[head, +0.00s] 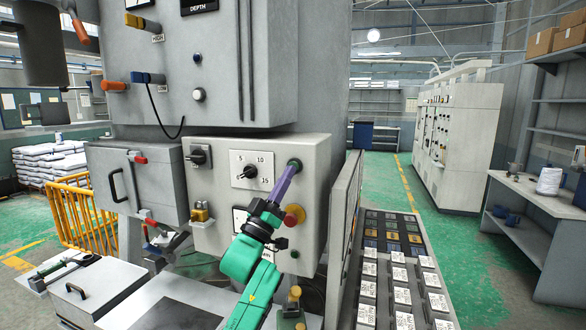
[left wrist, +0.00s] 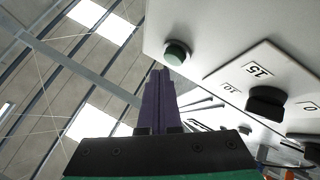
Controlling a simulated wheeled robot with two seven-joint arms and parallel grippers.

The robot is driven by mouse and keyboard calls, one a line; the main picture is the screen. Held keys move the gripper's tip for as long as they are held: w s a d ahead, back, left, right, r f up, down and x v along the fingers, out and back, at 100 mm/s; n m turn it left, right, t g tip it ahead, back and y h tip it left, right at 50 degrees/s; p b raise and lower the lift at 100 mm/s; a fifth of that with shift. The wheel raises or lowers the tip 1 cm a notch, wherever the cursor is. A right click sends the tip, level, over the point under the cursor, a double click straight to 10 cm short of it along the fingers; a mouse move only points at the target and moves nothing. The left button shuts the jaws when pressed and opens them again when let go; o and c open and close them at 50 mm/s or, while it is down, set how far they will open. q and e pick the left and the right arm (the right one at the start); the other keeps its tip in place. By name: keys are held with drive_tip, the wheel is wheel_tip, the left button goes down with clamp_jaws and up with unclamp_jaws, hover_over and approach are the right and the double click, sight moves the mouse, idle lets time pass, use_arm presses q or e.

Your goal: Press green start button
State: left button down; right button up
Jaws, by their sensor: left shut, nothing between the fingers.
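The green start button (head: 297,163) sits at the upper right of the grey control box (head: 215,225). The closed fingertips also show in the left wrist view (left wrist: 160,72). I cannot tell whether they touch the button. My right gripper is not in view.
A black dial (head: 250,172) with a numbered scale and a black selector (head: 198,156) are to the left. A keypad panel (head: 395,245) stands at right.

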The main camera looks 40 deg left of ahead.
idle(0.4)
use_arm(q)
drive_tip(key=shift+w+a, duration=0.1)
drive_tip(key=shift+w, duration=0.3)
drive_tip(key=shift+w+a, duration=0.2)
drive_tip(key=shift+w, duration=0.25)
idle(0.6)
idle(0.3)
drive_tip(key=shift+s+d, duration=0.3)
drive_tip(key=shift+s, duration=0.55)
drive_tip(key=shift+s, duration=0.1)
drive_tip(key=s, duration=0.1)
drive_tip(key=s+d, duration=0.1)
drive_tip(key=s, duration=0.2)
drive_tip(key=shift+s+d, duration=0.25)
drive_tip(key=shift+d, duration=0.1)
